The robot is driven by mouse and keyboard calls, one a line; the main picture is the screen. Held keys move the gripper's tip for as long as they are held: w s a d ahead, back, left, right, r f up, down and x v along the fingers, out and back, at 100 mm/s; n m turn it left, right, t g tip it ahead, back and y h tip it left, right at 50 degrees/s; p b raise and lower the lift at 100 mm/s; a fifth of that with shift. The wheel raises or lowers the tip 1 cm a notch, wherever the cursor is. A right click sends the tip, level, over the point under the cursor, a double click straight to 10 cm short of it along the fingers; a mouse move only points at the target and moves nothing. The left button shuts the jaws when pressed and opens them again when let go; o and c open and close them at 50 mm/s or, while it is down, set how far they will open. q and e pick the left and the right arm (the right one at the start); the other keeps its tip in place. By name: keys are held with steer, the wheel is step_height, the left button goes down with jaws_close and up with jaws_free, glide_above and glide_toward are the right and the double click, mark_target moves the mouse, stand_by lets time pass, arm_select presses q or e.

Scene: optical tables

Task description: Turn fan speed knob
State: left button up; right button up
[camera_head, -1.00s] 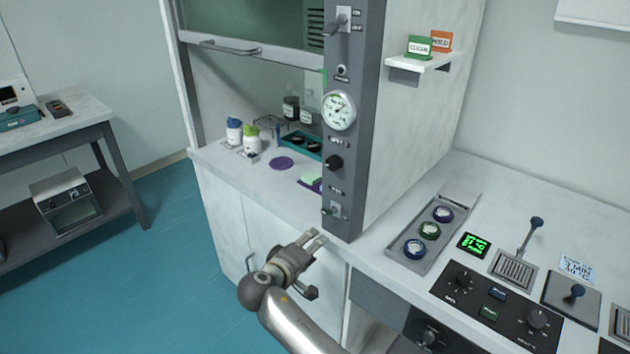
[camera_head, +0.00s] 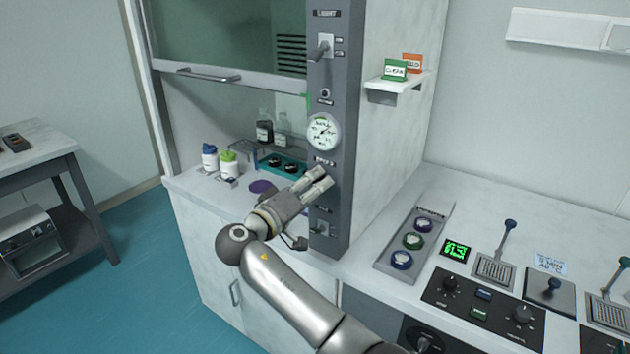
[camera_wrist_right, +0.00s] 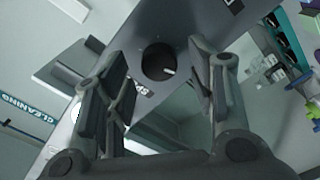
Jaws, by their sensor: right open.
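The fan speed knob is a round black knob (camera_wrist_right: 158,62) with a light pointer mark, set on the grey control panel (camera_head: 345,130) of the fume hood. In the wrist view it shows between and beyond my two open fingers. In the head view my right gripper (camera_head: 320,179) is in front of the panel below the round gauge (camera_head: 323,132), and it hides the knob. The right gripper is open and empty. Whether the fingers touch the knob cannot be told. My left gripper is not in view.
A toggle switch (camera_head: 322,46) is higher on the panel. A small shelf (camera_head: 398,84) with green and orange cards sticks out on the right. Bottles (camera_head: 228,163) stand inside the hood. The right counter holds a tray (camera_head: 383,263) of round containers and a knob console (camera_head: 470,312).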

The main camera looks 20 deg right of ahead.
steer(key=shift+w+d, duration=0.4)
steer(key=shift+d, duration=0.15)
steer(key=c, duration=1)
